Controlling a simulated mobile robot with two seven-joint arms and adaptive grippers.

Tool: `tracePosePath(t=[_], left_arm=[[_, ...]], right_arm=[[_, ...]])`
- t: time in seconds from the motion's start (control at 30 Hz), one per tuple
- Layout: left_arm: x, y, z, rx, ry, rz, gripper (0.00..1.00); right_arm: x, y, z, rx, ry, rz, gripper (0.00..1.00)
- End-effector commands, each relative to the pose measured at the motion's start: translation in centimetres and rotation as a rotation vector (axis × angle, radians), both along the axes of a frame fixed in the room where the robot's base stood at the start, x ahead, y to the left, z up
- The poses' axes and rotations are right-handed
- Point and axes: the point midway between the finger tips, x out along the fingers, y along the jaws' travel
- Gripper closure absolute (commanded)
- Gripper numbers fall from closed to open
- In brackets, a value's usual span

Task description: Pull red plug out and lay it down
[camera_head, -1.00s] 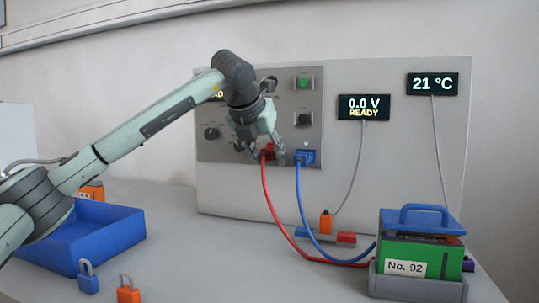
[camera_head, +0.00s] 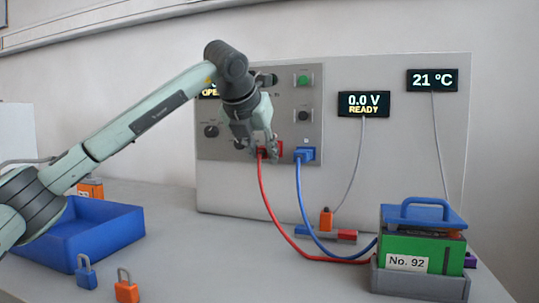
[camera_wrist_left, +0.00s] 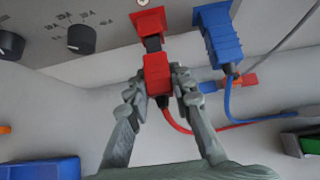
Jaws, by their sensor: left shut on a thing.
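My left gripper (camera_head: 264,148) is at the front of the grey panel, shut on the red plug, which shows best in the left wrist view (camera_wrist_left: 157,74). The plug's body is away from the red socket (camera_wrist_left: 148,20), with a black part showing between them. I cannot tell whether its tip is fully clear of the socket. The red cable (camera_head: 267,203) hangs from the plug and runs to the green battery (camera_head: 415,246). My right gripper is not in view.
The blue plug (camera_wrist_left: 219,36) sits in its socket just right of the red one. A blue bin (camera_head: 118,235) and two padlocks, blue (camera_head: 87,276) and orange (camera_head: 127,292), are at the left. The table below the panel (camera_head: 215,255) is clear.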

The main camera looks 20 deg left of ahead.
Motion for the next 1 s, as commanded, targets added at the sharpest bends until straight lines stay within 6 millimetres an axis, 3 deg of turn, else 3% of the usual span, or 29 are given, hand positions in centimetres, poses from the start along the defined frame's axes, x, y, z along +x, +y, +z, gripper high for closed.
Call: tracePosePath(t=[1.0], left_arm=[[-3.4, 0.2, 0.0, 0.001, 0.000, 0.001, 0.94]], right_arm=[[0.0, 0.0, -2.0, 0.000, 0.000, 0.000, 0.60]])
